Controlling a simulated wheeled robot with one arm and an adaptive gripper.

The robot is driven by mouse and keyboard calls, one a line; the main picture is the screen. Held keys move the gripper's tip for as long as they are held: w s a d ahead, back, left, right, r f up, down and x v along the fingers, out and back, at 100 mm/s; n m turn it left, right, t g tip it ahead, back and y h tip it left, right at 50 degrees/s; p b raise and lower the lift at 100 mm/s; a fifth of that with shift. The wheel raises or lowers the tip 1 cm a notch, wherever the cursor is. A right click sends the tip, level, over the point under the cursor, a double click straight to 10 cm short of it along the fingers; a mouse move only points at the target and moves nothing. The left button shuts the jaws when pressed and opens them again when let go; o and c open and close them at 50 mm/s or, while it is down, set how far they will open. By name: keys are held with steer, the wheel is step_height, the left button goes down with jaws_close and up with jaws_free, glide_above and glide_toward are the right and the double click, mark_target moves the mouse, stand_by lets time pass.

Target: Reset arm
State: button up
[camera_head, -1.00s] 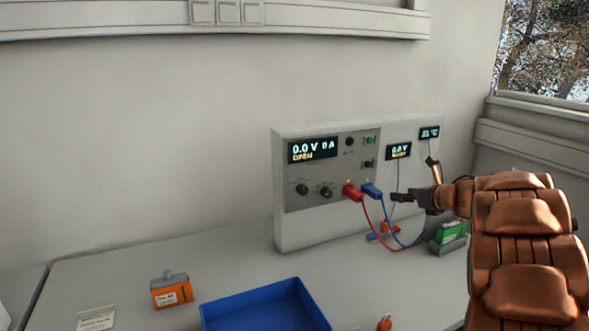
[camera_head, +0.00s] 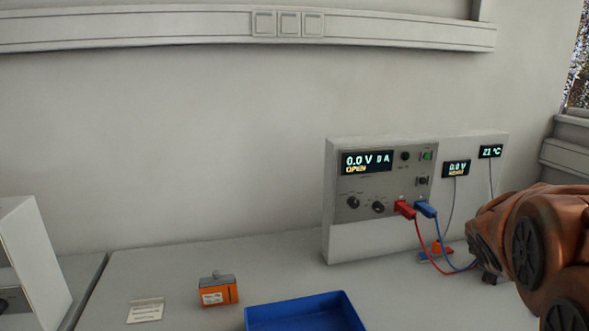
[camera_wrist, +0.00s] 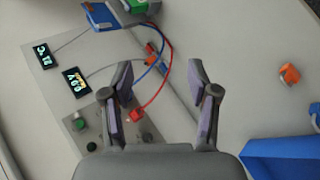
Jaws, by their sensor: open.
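My gripper (camera_wrist: 163,92) is open in the wrist view, with nothing between its fingers. Below it in that view lie the red and blue leads of the cycler. In the head view my copper-coloured arm is at the right edge, and my gripper is out of sight there. The battery cycler panel (camera_head: 378,228) stands against the wall, its display (camera_head: 367,163) reading 0.0 V, 0 A and OPEN. A red plug (camera_head: 404,209) and a blue plug (camera_head: 426,208) sit at its front.
A blue tray (camera_head: 300,305) lies at the table's front. An orange battery (camera_head: 218,292) and a small label card (camera_head: 146,310) are left of it. A white device (camera_head: 30,255) stands at the far left. In the wrist view a green battery (camera_wrist: 145,5) sits in a blue-grey holder. The table's middle is clear.

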steer(key=s+a+f+m+g+y, duration=0.2)
steer(key=s+a+f+m+g, duration=0.1)
steer(key=s+a, duration=0.5)
steer(key=s+a+f+m+g+y, duration=0.2)
steer(key=s+a+f, duration=0.3)
steer(key=s+a, duration=0.3)
steer(key=s+a+f+m+g+y, duration=0.2)
steer(key=s+a, duration=0.6)
steer(key=s, duration=0.6)
step_height(320, 180, down, 2)
steer(key=shift+f+m+g+y, duration=0.1)
steer(key=shift+m+g+y, duration=0.3)
steer(key=shift+m+g, duration=0.6)
